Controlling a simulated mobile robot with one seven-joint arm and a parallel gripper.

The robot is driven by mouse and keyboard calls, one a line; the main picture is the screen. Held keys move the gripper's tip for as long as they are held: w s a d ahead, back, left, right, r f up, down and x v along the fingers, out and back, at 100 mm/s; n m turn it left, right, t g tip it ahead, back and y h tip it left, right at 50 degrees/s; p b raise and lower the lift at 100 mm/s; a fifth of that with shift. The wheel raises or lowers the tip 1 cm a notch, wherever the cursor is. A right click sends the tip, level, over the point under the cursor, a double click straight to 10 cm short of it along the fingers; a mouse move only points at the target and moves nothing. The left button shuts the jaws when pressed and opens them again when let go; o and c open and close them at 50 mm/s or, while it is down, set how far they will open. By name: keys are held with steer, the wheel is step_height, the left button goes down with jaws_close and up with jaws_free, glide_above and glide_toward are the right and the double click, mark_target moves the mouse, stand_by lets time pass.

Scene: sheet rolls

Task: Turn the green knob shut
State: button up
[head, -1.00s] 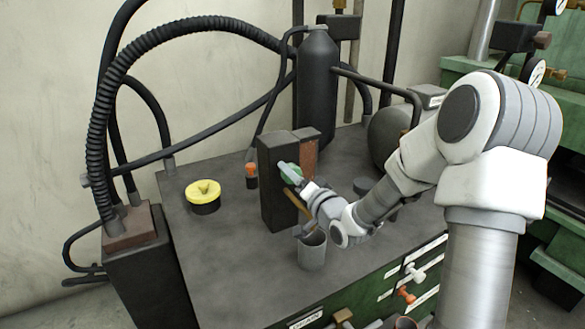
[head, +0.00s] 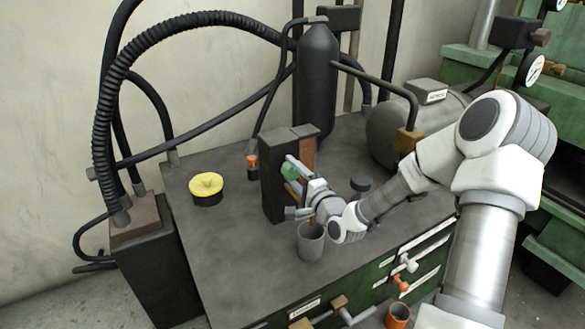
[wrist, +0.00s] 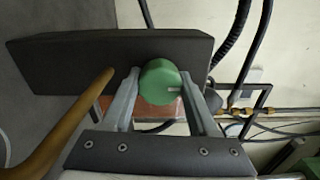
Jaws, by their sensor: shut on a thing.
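The green knob (head: 289,172) is on the front face of an upright dark block (head: 276,195) on the grey worktop. In the wrist view the round green knob (wrist: 160,82) has a pale line on its face, running from near its middle to the right. My gripper (wrist: 162,98) is shut on the knob, one finger on each side of it. In the head view my gripper (head: 292,174) reaches the block from the right, and its fingers partly cover the knob.
A grey cup (head: 311,243) stands just below my wrist; a brown stick (wrist: 70,125) runs close to the left finger. A yellow-topped knob (head: 206,187) and a small orange-topped piece (head: 252,163) stand left. A dark cylinder (head: 317,80) stands behind.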

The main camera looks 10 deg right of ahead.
steer(key=shift+r+m, duration=0.1)
steer(key=shift+m, duration=0.2)
stand_by(0.4)
steer(key=o, duration=1.4)
steer(key=shift+c, duration=0.2)
steer(key=p+v, duration=0.8)
steer(key=v, duration=0.9)
steer(key=shift+s, duration=0.15)
